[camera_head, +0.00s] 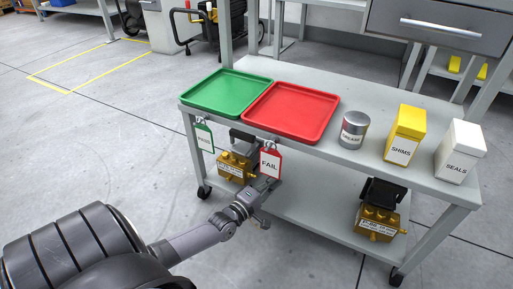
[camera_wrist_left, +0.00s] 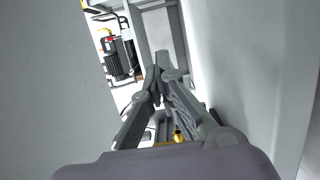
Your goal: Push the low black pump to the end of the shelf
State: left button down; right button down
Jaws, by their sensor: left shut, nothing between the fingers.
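Two low pumps with brass-coloured bodies and black tops are on the cart's lower shelf (camera_head: 315,212). The left pump (camera_head: 238,160) is partly hidden by the hanging tags and the upper shelf edge. The right pump (camera_head: 380,218) stands near the shelf's right end. My left gripper (camera_head: 266,184) reaches in low at the front of the cart, just right of and in front of the left pump; I cannot tell whether they touch. In the left wrist view its fingers (camera_wrist_left: 160,72) are closed together and empty, with a brass bit (camera_wrist_left: 178,136) visible below them. My right gripper is out of view.
The upper shelf holds a green tray (camera_head: 227,93), a red tray (camera_head: 291,111), a grey can (camera_head: 354,129), a yellow SHIMS box (camera_head: 405,136) and a white SEALS box (camera_head: 460,151). PASS (camera_head: 204,137) and red FAIL (camera_head: 271,161) tags hang at its front. Lower shelf between pumps is clear.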

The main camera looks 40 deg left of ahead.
pick_arm(q)
jog(key=s+m+g+p, duration=0.3)
jog(key=s+p, duration=0.5)
jog(key=p, duration=0.4)
jog(key=shift+s+d+f+m, duration=0.15)
jog(key=shift+s+d+m, duration=0.2)
jog(key=shift+d+m, duration=0.15)
